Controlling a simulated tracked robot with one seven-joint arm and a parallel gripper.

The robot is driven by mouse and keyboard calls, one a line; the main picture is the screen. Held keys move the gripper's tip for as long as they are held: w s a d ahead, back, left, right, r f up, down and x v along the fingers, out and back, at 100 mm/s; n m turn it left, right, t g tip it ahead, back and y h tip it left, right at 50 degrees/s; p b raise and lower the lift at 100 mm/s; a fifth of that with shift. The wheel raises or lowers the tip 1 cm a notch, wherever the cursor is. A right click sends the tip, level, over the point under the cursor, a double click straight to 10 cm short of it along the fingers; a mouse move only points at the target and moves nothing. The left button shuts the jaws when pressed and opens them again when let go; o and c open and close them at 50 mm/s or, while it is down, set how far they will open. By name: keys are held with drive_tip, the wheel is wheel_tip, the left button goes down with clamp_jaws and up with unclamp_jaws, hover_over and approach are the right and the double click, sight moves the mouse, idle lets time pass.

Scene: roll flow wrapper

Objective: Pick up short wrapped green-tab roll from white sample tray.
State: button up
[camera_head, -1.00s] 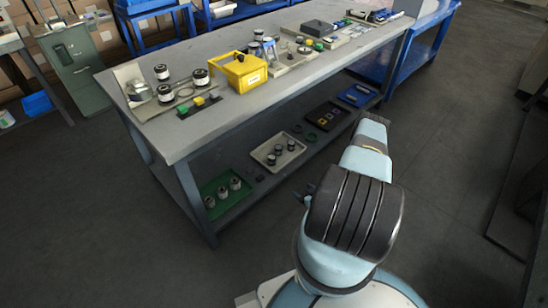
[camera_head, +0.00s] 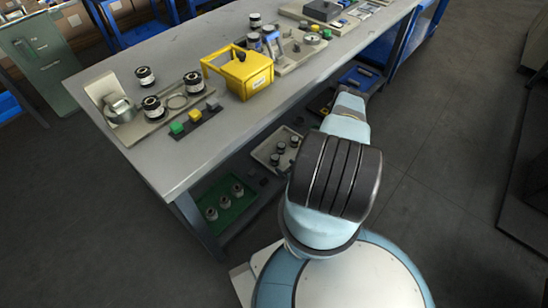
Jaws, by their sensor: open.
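A white tray (camera_head: 262,153) lies on the lower shelf under the bench, just left of my arm. A few small dark rolls stand in it, one (camera_head: 275,160) near its front and another (camera_head: 281,147) behind. They are too small to tell wrapping, length or a green tab. My arm covers part of the tray's right side. My gripper is hidden behind or below my own arm, so its fingers do not show.
A green tray (camera_head: 238,206) with several rolls lies on the shelf to the left. The bench top (camera_head: 190,157) above bears a yellow bin (camera_head: 250,80) and several black-and-white rolls. Bench legs and the top's edge border the shelf. Open floor lies right.

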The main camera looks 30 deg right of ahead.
sight(274, 156)
drive_tip(key=x, duration=0.8)
drive_tip(key=d+x, duration=0.1)
drive_tip(key=x, duration=0.4)
drive_tip(key=shift+d+f, duration=0.1)
drive_tip(key=shift+c, duration=0.3)
drive_tip(key=c, duration=1.1)
